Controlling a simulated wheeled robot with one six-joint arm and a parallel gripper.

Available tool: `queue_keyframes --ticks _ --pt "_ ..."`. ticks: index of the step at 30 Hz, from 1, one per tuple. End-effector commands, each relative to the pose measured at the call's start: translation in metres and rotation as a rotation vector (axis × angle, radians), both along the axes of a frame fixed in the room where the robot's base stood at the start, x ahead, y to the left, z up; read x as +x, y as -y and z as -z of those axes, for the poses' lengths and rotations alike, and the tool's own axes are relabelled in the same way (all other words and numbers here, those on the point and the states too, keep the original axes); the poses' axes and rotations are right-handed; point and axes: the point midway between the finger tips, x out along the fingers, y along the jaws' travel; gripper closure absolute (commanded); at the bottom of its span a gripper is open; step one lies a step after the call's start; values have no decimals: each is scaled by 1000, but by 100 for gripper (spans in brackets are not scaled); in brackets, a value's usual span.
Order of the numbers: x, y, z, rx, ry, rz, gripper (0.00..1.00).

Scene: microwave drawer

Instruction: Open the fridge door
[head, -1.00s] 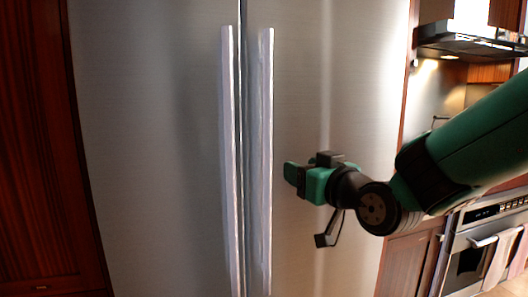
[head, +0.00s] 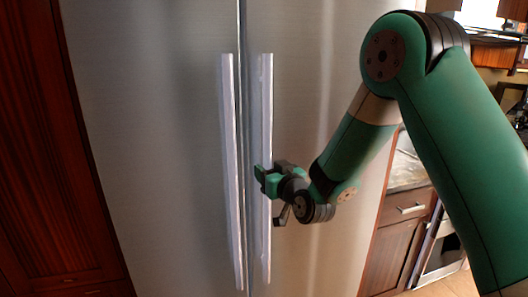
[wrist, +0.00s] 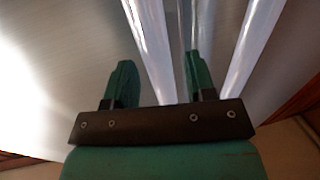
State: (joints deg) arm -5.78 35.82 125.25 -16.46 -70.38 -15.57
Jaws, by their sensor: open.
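The steel fridge (head: 160,130) fills the middle of the head view with both doors shut. Two long upright handles stand side by side at the seam, the left handle (head: 230,150) and the right handle (head: 264,110). My gripper (head: 263,178) is open at the lower half of the right handle and covers part of it. In the wrist view my gripper (wrist: 160,78) has its green fingers apart, with one handle (wrist: 149,45) showing between them. The other handle (wrist: 254,45) lies outside the right finger. I cannot tell whether a finger touches a handle.
A dark wood cabinet (head: 50,150) stands left of the fridge. At the right are a counter (head: 407,172), a wood drawer unit (head: 398,235) and part of an oven (head: 445,250). My arm reaches in from the right and hides part of the kitchen there.

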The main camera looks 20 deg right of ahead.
Motion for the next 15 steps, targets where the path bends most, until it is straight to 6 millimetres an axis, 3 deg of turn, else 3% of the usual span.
queue_keyframes --ticks 6,15 --pt "25 -5 -1 0 -2 -1 49" --pt "30 -6 1 1 -1 0 49"
